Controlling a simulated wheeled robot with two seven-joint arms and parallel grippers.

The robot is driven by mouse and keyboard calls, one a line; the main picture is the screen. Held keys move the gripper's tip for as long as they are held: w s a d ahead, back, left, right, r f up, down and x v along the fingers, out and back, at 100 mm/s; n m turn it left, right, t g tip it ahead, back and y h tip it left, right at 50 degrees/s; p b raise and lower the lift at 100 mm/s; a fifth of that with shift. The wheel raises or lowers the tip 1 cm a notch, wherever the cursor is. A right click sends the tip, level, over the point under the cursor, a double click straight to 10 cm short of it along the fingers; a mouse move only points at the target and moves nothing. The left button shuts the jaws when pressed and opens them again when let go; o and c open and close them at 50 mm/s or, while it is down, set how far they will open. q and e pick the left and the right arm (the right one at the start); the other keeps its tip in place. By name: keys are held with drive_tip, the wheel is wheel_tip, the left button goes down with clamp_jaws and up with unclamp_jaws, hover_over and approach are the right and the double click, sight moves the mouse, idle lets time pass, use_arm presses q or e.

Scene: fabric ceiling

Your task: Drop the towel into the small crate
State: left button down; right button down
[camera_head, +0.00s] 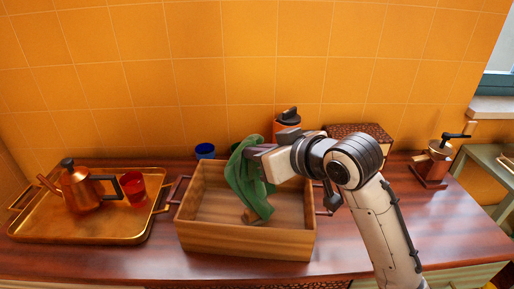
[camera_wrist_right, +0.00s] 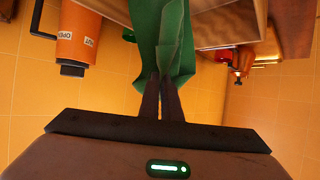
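The green towel (camera_head: 248,180) hangs from my right gripper (camera_head: 262,150) over the small wooden crate (camera_head: 245,243), its lower part down inside the crate. In the right wrist view the towel (camera_wrist_right: 172,40) is pinched between the two close-set fingers of my right gripper (camera_wrist_right: 160,92). Whether the towel's lower end touches the crate floor is hard to tell. A small brownish thing shows at the towel's lower end. The crate also shows at the top of the right wrist view (camera_wrist_right: 225,24). My left gripper is in neither view.
A brass tray (camera_head: 75,237) with a copper pot (camera_head: 80,190) and a red cup (camera_head: 132,187) is left of the crate. Behind are a blue cup (camera_head: 205,151), an orange flask (camera_head: 287,123) and a dark patterned box (camera_head: 362,131). A grinder (camera_head: 434,163) stands at right.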

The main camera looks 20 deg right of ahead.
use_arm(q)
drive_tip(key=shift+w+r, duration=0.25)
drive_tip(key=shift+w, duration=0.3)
use_arm(e)
drive_tip(key=shift+f, duration=2.7)
drive_tip(key=c, duration=1.7)
unclamp_jaws()
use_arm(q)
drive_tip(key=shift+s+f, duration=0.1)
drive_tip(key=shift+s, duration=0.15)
use_arm(e)
drive_tip(key=o, duration=1.1)
drive_tip(key=shift+c, duration=0.2)
drive_tip(key=shift+s+d+r+g+h, duration=0.15)
drive_tip(key=shift+s+r+g+h, duration=0.1)
drive_tip(key=shift+s+r+g, duration=0.4)
drive_tip(key=shift+s+d+r+g+h, duration=0.2)
drive_tip(key=shift+s+r+g+h, duration=0.15)
drive_tip(key=shift+r+g, duration=0.55)
drive_tip(key=shift+s+d+r+g+h, duration=0.2)
drive_tip(key=shift+s+r+g, duration=0.4)
drive_tip(key=shift+r, duration=0.25)
drive_tip(key=shift+w, duration=0.15)
